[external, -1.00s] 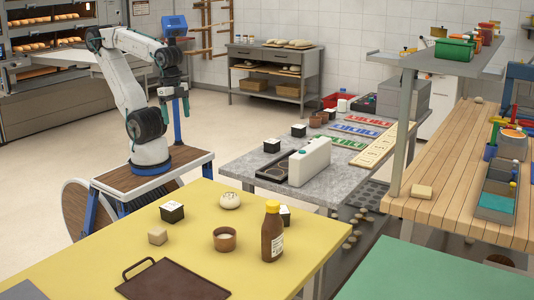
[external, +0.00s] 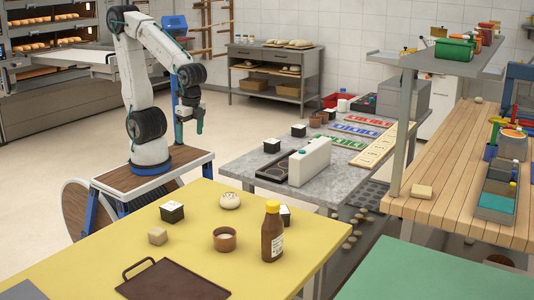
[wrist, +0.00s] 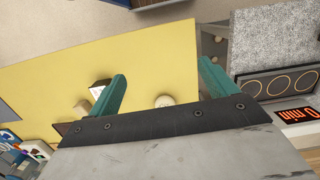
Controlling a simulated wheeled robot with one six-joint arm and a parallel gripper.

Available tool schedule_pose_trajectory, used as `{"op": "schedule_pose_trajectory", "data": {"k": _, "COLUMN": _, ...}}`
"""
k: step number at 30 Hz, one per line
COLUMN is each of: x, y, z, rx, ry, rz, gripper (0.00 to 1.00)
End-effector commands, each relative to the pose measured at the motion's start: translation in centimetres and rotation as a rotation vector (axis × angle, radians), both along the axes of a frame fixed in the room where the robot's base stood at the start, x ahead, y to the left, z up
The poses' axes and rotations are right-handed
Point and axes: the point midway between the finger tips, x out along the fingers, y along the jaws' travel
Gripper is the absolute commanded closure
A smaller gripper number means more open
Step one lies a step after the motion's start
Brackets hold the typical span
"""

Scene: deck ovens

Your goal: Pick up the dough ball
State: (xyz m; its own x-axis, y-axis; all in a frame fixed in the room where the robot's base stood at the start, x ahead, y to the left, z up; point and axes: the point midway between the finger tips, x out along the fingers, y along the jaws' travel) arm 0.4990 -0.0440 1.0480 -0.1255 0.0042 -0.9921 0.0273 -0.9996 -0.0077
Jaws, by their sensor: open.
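The dough ball (external: 230,200), pale, round and scored on top, rests near the back edge of the yellow table (external: 330,216). In the wrist view the pale round ball (wrist: 164,101) shows between the two teal fingers, beyond the dark gripper body, which may hide part of it. My gripper (external: 189,128) is open and empty. It hangs in the air behind the yellow table, well above and apart from the ball. The teal fingers also show in the wrist view (wrist: 162,75).
On the yellow table, a black-and-white box (external: 172,211) stands left of the ball, with a beige block (external: 157,236), a brown bowl (external: 225,240) and a sauce bottle (external: 272,232) nearer. A brown tray (external: 175,282) lies in front. A grey stone counter (external: 250,155) stands behind.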

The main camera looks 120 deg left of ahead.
Motion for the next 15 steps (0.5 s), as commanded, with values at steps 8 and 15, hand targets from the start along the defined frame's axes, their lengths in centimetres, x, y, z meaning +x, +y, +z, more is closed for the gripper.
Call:
{"op": "schedule_pose_trajectory", "data": {"k": 8, "x": 9.2, "y": -1.6, "z": -6.8, "rx": 0.038, "ry": 0.050, "rz": 0.182, "gripper": 0.16}}
{"op": "schedule_pose_trajectory", "data": {"k": 15, "x": 16.2, "y": -2.9, "z": -11.9, "rx": 0.055, "ry": -0.019, "rz": 0.404, "gripper": 0.16}}
